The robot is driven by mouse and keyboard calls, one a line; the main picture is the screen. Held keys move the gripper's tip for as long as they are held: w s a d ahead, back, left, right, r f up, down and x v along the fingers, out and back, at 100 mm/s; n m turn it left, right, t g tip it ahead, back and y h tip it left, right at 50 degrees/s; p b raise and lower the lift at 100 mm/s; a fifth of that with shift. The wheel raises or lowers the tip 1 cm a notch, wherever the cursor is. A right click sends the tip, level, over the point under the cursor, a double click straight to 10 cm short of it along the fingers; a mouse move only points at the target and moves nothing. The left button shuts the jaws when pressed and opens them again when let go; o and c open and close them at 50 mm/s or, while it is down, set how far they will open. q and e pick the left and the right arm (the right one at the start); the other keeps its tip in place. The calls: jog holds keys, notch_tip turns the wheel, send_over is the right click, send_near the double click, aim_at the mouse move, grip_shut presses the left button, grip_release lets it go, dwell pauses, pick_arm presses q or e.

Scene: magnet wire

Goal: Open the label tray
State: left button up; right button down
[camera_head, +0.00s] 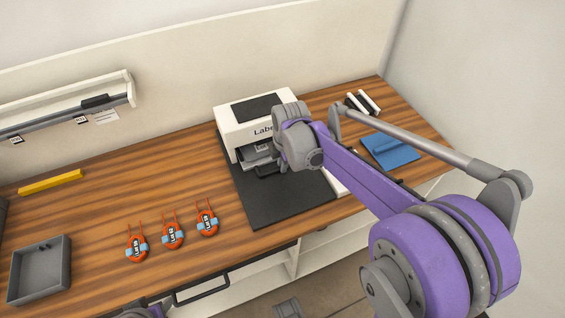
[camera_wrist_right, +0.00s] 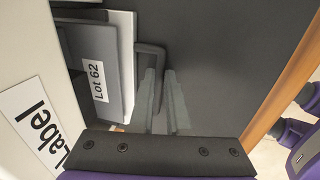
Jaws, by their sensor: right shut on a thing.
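The white label printer (camera_head: 236,133) stands at the back of a dark mat. The grey label tray (camera_head: 246,151) shows at its lower front, partly hidden by my right wrist. In the right wrist view the tray (camera_wrist_right: 92,45) carries a "Lot 62" label (camera_wrist_right: 97,80), and a dark bar handle (camera_wrist_right: 150,48) stands out from its front. My right gripper (camera_wrist_right: 161,98) is at that handle, its two fingers shut on it; it also shows in the head view (camera_head: 267,170).
Three orange tagged items (camera_head: 172,234) lie left of the mat (camera_head: 275,205). A grey bin (camera_head: 40,268) and a yellow bar (camera_head: 50,182) are further left. A blue folded thing (camera_head: 390,150) and a black-and-white stand (camera_head: 363,103) are at the right.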

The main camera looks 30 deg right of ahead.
dwell(0.8)
jog(key=s+p, duration=0.1)
jog(key=s, duration=0.4)
jog(key=s+p, duration=0.1)
jog(key=s, duration=0.5)
jog(key=s+a+p, duration=0.1)
jog(key=s+p, duration=0.1)
jog(key=s, duration=0.3)
jog(key=shift+s, duration=0.2)
jog(key=c, duration=0.9)
grip_release()
jog(key=shift+r, duration=0.1)
jog(key=r+p, duration=0.1)
jog(key=r, duration=0.2)
jog(key=s+r+p, duration=0.1)
jog(key=r, duration=0.3)
jog(key=s+r+p, duration=0.1)
jog(key=r, duration=0.2)
jog(key=shift+r, duration=0.25)
